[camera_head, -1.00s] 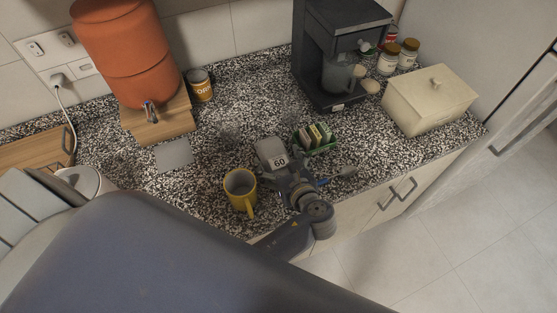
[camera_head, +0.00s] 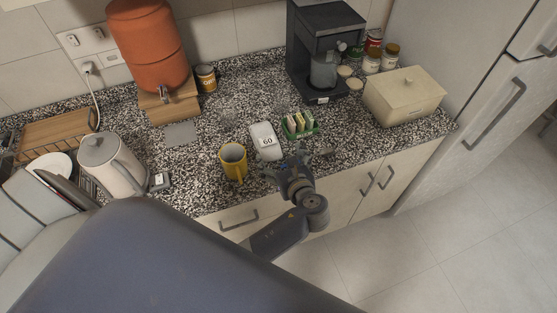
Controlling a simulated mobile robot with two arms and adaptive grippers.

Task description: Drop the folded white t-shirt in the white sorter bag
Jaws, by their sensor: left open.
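No folded white t-shirt and no white sorter bag show in this view; it shows a kitchen counter. My left gripper (camera_head: 299,157) is open, with its fingers spread over the front edge of the counter. Nothing shows between the fingers. A small white object marked "60" (camera_head: 266,141) lies on the counter just beyond it, to the left. My right gripper is not in view.
The speckled counter (camera_head: 205,143) holds a yellow mug (camera_head: 233,161), a green holder with packets (camera_head: 300,125), a kettle (camera_head: 113,165), a coffee machine (camera_head: 320,50), an orange dispenser (camera_head: 148,45) and a cream box (camera_head: 405,96). Open floor (camera_head: 430,240) lies at right.

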